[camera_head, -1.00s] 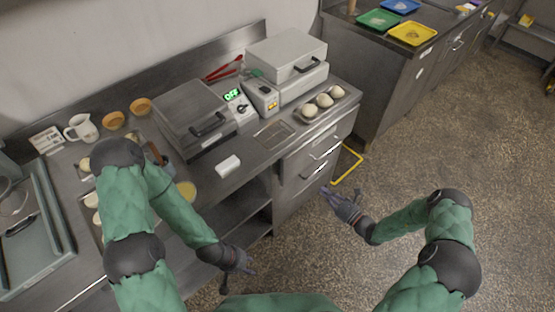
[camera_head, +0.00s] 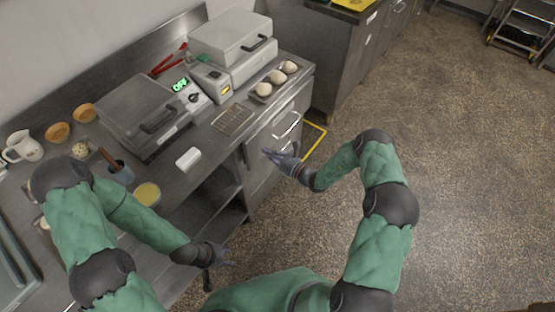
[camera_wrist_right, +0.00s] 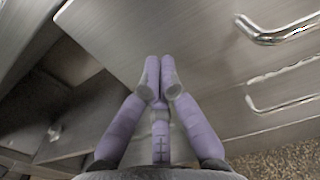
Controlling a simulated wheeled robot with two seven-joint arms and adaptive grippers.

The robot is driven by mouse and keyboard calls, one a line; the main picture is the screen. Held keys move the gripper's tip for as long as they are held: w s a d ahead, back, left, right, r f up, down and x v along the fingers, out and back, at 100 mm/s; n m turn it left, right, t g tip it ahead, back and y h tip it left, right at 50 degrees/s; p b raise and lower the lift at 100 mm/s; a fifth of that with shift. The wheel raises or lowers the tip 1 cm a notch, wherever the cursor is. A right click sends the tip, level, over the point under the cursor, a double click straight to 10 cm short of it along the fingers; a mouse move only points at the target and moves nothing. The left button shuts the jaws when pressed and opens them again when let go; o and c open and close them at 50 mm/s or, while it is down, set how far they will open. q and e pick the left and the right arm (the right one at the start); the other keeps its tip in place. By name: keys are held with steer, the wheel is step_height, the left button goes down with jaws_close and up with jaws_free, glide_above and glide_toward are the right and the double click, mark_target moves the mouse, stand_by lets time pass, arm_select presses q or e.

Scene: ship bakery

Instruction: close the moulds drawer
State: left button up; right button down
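A steel drawer unit (camera_head: 264,150) stands under the right end of the counter. Its upper handle (camera_head: 290,126) and a lower handle (camera_head: 289,147) show. I cannot read a label for the moulds drawer or tell how far any drawer sticks out. In the right wrist view a broad steel front (camera_wrist_right: 200,40) has a bar handle (camera_wrist_right: 280,30) at upper right. My left gripper (camera_head: 222,268) is open and empty, low before the counter.
On the counter are two presses (camera_head: 143,110) (camera_head: 232,42), a tray of dough balls (camera_head: 276,83), a white block (camera_head: 188,158) and bowls (camera_head: 57,132). An open shelf (camera_head: 205,190) lies left of the drawers.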

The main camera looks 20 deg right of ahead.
mark_target(259, 146)
arm_select(q)
steer(key=shift+f, duration=0.2)
arm_select(e)
steer(key=shift+x, duration=0.85)
steer(key=shift+a, duration=0.1)
steer(key=b+x, duration=0.1)
steer(key=x, duration=0.3)
steer(key=shift+w+a+f+b, duration=0.1)
steer(key=shift+w+a+b, duration=0.2)
steer(key=shift+b, duration=0.1)
arm_select(q)
steer(key=shift+s+d+f, duration=0.1)
steer(key=shift+f, duration=0.6)
arm_select(e)
steer(key=shift+d+r, duration=0.1)
steer(key=shift+r, duration=0.1)
